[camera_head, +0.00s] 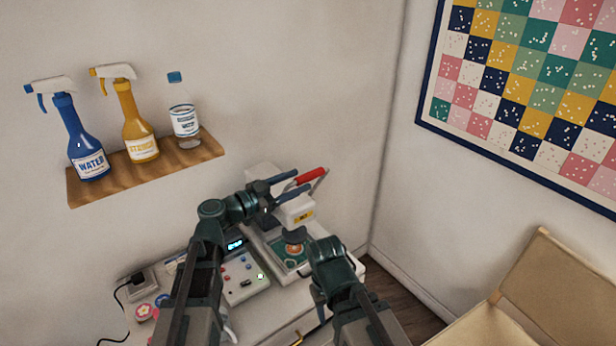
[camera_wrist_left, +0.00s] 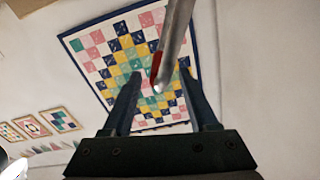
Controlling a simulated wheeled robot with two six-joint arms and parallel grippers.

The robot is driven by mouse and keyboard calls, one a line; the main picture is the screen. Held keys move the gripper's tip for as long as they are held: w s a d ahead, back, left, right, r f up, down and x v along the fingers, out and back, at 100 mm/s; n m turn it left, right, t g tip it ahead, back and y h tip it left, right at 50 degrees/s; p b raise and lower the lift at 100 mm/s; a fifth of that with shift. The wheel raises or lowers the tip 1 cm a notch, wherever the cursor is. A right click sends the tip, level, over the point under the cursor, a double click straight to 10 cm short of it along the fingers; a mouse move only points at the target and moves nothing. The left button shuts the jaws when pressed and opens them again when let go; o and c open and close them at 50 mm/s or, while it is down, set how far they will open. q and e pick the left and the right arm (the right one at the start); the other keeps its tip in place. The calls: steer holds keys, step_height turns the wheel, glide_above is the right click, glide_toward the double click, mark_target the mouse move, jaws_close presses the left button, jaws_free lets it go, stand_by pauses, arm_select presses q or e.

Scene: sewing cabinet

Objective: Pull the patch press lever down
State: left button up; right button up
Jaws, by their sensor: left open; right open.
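In the left wrist view the lever's metal rod (camera_wrist_left: 176,40) and red part show between the open fingers (camera_wrist_left: 160,70). I cannot tell whether they touch it. My right gripper (camera_head: 327,262) is low in front of the press, and its fingers are hard to make out.
A patch (camera_head: 292,252) lies under the press head. A control box (camera_head: 243,280) with buttons and a lit display stands left of it. A wooden shelf (camera_head: 195,156) holds spray bottles and a clear bottle. A chair (camera_head: 540,285) stands at the right; a quilt (camera_head: 545,70) hangs above.

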mark_target(324, 170)
arm_select(q)
steer(key=shift+x, duration=2.25)
jaws_close()
